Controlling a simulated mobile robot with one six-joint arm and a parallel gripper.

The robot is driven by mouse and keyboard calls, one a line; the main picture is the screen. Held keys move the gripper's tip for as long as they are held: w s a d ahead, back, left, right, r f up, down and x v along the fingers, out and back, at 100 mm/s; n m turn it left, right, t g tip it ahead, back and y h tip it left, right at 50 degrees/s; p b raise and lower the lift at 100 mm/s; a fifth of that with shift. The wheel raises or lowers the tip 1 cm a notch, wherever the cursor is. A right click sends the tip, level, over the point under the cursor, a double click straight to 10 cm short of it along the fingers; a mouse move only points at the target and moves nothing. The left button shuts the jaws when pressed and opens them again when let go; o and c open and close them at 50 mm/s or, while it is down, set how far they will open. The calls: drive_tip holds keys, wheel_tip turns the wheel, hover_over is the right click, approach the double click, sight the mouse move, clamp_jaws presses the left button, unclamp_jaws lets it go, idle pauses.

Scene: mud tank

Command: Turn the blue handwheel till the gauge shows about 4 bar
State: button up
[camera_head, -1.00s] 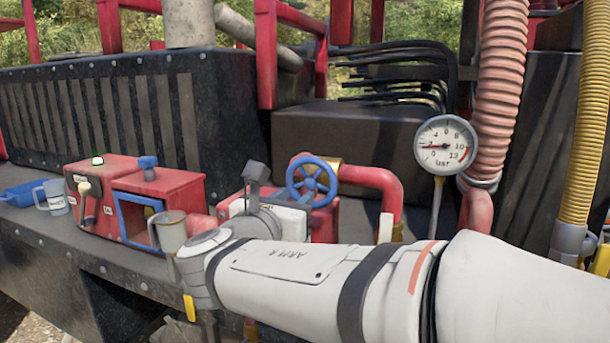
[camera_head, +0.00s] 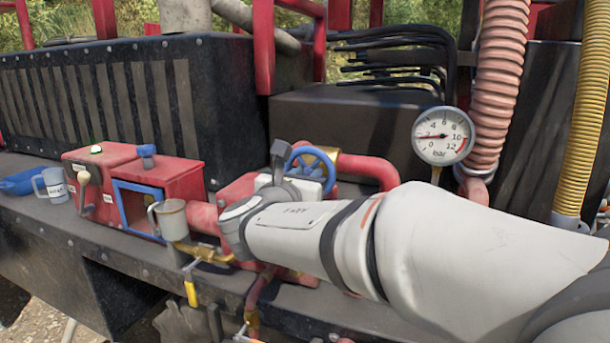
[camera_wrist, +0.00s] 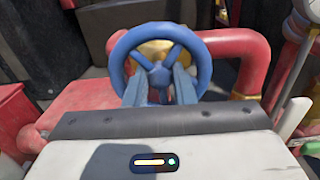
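The blue handwheel (camera_head: 328,163) sits on the red pipework, its left part hidden by my wrist in the head view. In the wrist view the handwheel (camera_wrist: 203,67) is face-on and close. The two fingers of my gripper (camera_wrist: 160,87) stand apart, one on each side below the hub, reaching toward the wheel. Whether they touch the spokes or rim cannot be told. The round white gauge (camera_head: 443,136) is to the right of the wheel. Its red needle points left, at about 2 bar.
A red box (camera_head: 181,180) with a blue-framed opening, a metal mug (camera_head: 173,220) and a blue-grey mug (camera_head: 52,186) stand to the left. A red pipe (camera_head: 370,168) bends behind the wheel. A pink ribbed hose (camera_head: 497,80) hangs right of the gauge.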

drive_tip(key=shift+a, duration=0.1)
clamp_jaws()
drive_tip(key=shift+f+m+b, duration=0.15)
drive_tip(key=shift+m+b, duration=0.15)
drive_tip(key=shift+b, duration=0.25)
drive_tip(key=m+b, duration=1.4)
drive_tip(key=b, duration=0.6)
drive_tip(key=shift+m, duration=0.3)
